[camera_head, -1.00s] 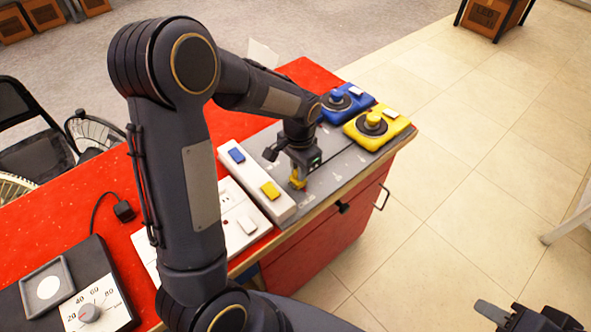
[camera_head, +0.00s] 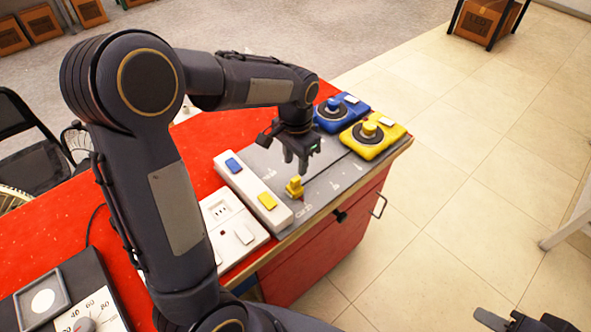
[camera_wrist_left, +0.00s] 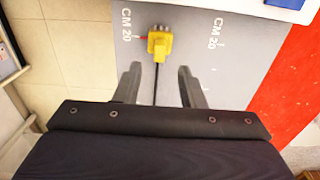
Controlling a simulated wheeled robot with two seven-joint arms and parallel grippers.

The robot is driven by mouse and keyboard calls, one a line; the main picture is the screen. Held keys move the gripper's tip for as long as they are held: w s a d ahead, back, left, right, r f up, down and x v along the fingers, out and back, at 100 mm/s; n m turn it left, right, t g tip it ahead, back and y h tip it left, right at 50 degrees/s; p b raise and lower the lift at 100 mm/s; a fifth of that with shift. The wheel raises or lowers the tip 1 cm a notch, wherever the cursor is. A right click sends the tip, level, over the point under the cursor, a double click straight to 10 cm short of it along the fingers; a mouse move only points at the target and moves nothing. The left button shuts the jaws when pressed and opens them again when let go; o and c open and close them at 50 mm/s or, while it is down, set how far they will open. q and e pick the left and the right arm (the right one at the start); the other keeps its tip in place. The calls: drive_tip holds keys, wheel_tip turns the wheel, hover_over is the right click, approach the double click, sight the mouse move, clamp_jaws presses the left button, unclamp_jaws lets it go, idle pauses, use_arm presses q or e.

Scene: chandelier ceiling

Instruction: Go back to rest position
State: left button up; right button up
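My left gripper (camera_head: 297,160) is open and empty above the grey panel on the red table. It also shows in the left wrist view (camera_wrist_left: 158,84), its two fingers apart. A small yellow slider knob (camera_head: 294,187) stands on the grey panel (camera_head: 338,180), just below and in front of the fingers. In the left wrist view the yellow knob (camera_wrist_left: 160,43) lies beyond the fingertips, apart from them, on a dark slot line.
A blue joystick box (camera_head: 341,112) and a yellow joystick box (camera_head: 372,136) sit at the table's far right end. A white switch box (camera_head: 252,192), a white socket plate (camera_head: 236,238) and a dial unit (camera_head: 98,308) are on the red table.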

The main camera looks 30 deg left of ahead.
use_arm(q)
drive_tip(key=shift+r, duration=0.4)
drive_tip(key=shift+s+r, duration=0.15)
drive_tip(key=s+d+r+n+t+h, duration=0.1)
drive_tip(key=s+r+n+t+h, duration=0.1)
drive_tip(key=s, duration=0.8)
drive_tip(key=s+d+r+n+t+h, duration=0.1)
drive_tip(key=s+d+r+n+t, duration=0.1)
drive_tip(key=s, duration=0.8)
drive_tip(key=shift+s+r+n+t+h, duration=0.35)
drive_tip(key=shift+r+n+t, duration=0.35)
drive_tip(key=shift+n, duration=0.5)
